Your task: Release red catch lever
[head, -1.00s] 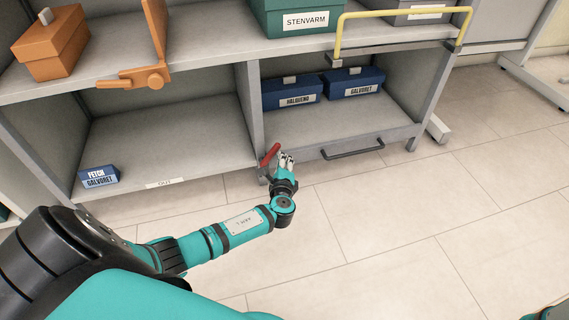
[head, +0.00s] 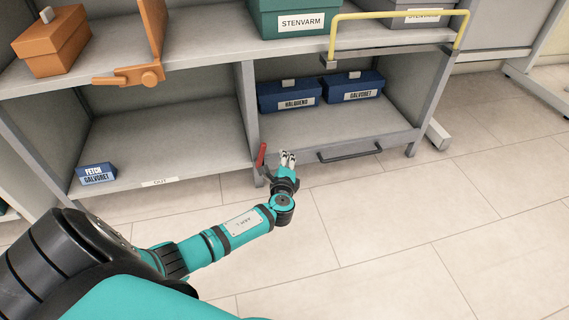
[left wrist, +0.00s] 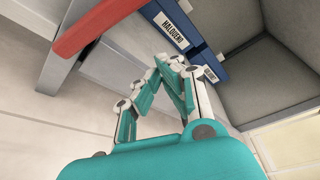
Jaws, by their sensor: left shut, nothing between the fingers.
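The red catch lever (head: 261,156) is on the front of the post between the two lower shelf bays, and now stands nearly upright. In the left wrist view the red lever (left wrist: 95,27) crosses the upper left, apart from the fingers. My left gripper (head: 288,155) is shut and empty, just right of the lever, in front of the lower right bay's front edge. Its fingers also show in the left wrist view (left wrist: 165,68). My right gripper is not in view.
The lower right bay holds two blue boxes (head: 289,97) (head: 352,88) and has a dark handle (head: 350,152) on its front. A small blue box (head: 96,174) sits in the lower left bay. An orange lever (head: 128,76) and yellow rail (head: 398,15) are above. Floor in front is clear.

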